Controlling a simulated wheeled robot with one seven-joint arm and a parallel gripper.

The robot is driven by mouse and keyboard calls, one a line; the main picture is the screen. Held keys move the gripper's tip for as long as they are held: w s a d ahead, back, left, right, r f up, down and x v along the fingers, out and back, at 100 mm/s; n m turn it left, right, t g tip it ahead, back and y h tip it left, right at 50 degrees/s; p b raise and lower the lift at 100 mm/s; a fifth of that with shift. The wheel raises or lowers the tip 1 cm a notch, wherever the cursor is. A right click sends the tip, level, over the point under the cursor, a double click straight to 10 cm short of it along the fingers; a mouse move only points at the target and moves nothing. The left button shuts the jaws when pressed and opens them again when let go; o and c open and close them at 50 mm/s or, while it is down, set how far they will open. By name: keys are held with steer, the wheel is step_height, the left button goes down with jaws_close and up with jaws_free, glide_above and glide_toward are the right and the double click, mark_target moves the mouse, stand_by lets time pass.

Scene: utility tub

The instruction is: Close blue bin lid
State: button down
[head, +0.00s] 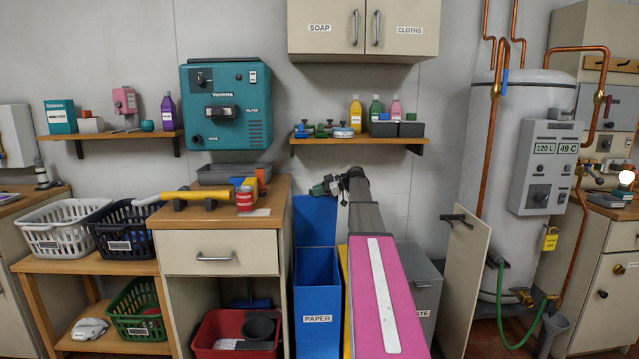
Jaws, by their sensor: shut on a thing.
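The blue bin (318,290), labelled PAPER, stands on the floor right of the wooden cabinet. Its blue lid (313,222) is open, standing upright at the back of the bin, and the bin's mouth shows. My gripper (324,188) is at the top edge of the lid, toward its right corner, and is shut on it. The fingertips are small and dark here, so the exact grip is hard to see. My arm reaches in from the lower right and hides the area right of the blue bin.
A yellow bin (347,315) shows as a thin strip beside my arm. A grey bin (425,290) stands right of it, then an open cabinet door (465,285). The wooden cabinet (220,252) borders the blue bin on the left. A shelf (350,141) with bottles hangs above.

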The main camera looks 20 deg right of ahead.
steer(key=s+a+f+n+t, duration=0.25)
steer(key=s+f, duration=0.25)
steer(key=s, duration=0.5)
steer(key=s+a+f, duration=0.1)
steer(key=s+f, duration=0.4)
steer(key=f, duration=0.4)
steer(key=s+a+f, duration=0.2)
steer(key=s+f, duration=0.3)
steer(key=f, duration=0.5)
steer(key=shift+s+a+f+g, duration=0.15)
steer(key=shift+s+f+g, duration=0.1)
steer(key=shift+g, duration=0.2)
steer(key=c, duration=1.2)
jaws_free()
steer(key=shift+w, duration=0.1)
steer(key=shift+c, duration=0.2)
steer(key=v, duration=1.1)
